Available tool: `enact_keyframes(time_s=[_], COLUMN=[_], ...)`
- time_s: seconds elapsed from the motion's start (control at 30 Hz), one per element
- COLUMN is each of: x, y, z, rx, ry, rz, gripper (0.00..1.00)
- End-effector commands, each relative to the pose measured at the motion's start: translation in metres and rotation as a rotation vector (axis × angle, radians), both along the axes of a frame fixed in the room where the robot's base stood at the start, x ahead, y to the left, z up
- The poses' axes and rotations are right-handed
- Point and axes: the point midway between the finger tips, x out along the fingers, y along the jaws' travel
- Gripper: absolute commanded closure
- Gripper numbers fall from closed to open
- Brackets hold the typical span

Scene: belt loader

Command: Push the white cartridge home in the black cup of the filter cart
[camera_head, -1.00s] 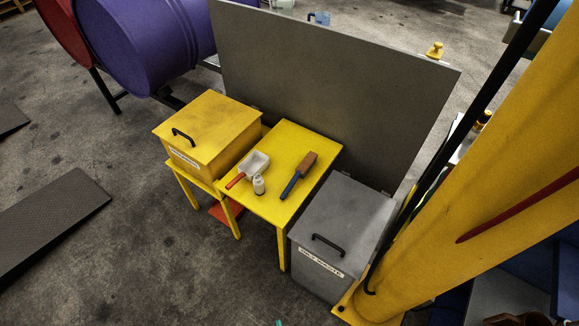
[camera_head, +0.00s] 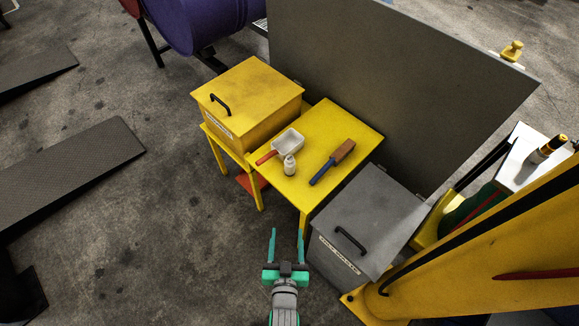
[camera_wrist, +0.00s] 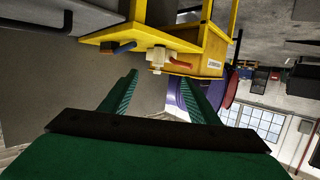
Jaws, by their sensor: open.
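The yellow table (camera_head: 345,118) holds a white scoop (camera_head: 288,143), a small white bottle (camera_head: 289,166) and a brush (camera_head: 333,162). A yellow box (camera_head: 250,88), a lidded grey bin (camera_head: 367,222) and a tall grey panel (camera_head: 400,85) surround it. Open floor (camera_head: 150,225) lies left.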

Motion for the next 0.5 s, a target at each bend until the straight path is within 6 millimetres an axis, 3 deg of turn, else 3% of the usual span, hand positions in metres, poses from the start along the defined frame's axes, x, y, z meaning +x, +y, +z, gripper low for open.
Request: enact_keyframes(time_s=[0.03,0.3,0.5], x=[0.024,0.13,0.178], y=[0.001,0.002,-0.001], z=[-0.005,-0.026,-0.028], rx=[0.0,-0.011,-0.021], ry=[-0.005,0.014,0.023], rz=[0.003,0.025,0.033], gripper=[0.44,0.44,0.44])
